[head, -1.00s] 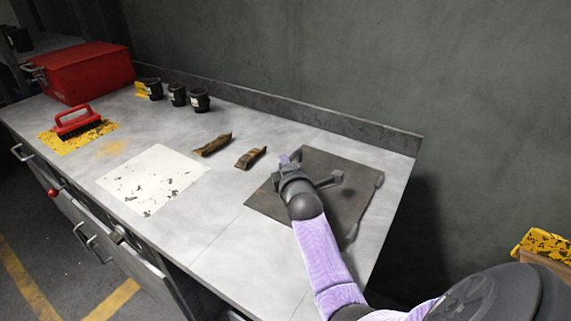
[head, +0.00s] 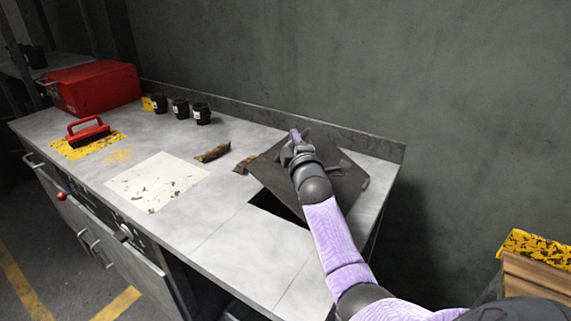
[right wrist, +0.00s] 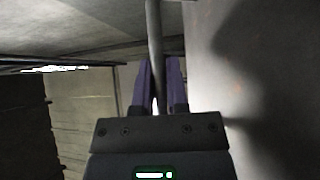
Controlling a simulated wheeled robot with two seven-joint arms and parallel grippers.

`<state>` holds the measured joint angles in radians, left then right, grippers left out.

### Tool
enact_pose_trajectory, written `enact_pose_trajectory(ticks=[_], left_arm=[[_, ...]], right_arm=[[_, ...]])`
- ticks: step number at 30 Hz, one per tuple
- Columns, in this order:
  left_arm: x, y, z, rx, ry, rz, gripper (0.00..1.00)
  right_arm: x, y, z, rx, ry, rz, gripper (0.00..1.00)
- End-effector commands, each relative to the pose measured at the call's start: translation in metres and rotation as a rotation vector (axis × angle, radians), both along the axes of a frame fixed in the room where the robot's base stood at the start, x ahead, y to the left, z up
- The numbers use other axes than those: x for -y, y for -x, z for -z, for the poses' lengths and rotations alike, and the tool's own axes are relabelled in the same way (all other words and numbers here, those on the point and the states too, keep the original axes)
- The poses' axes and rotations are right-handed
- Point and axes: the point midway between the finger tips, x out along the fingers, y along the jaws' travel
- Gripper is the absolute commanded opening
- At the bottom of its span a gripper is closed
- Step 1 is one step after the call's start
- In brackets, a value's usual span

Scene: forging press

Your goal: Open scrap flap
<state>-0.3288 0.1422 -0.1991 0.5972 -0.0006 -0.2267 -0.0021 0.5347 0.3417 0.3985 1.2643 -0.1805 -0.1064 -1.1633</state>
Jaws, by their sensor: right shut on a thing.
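The scrap flap (head: 342,182) is a dark square metal plate at the right end of the bench. My left gripper is not in view.
Two brown scrap pieces (head: 213,152) lie left of the flap, one close to its edge. A white sheet with dark flakes (head: 150,190), a red brush (head: 88,132), black cups (head: 181,108) and a red toolbox (head: 100,85) are further left. A wall runs behind.

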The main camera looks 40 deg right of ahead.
Motion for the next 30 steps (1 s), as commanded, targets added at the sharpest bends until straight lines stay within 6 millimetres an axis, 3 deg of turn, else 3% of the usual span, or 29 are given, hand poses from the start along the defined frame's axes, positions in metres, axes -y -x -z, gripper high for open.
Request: enact_pose_trajectory(ticks=[6, 15, 30], left_arm=[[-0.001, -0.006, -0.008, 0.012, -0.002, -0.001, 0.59], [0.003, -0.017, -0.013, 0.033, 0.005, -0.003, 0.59], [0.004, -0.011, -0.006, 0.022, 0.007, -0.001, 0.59]], right_arm=[[0.015, 0.026, -0.030, 0.195, -0.056, 0.001, 0.00], [0.029, 0.074, -0.057, 0.468, -0.135, 0.001, 0.00], [0.055, 0.164, -0.068, 0.914, -0.266, 0.002, 0.00]])
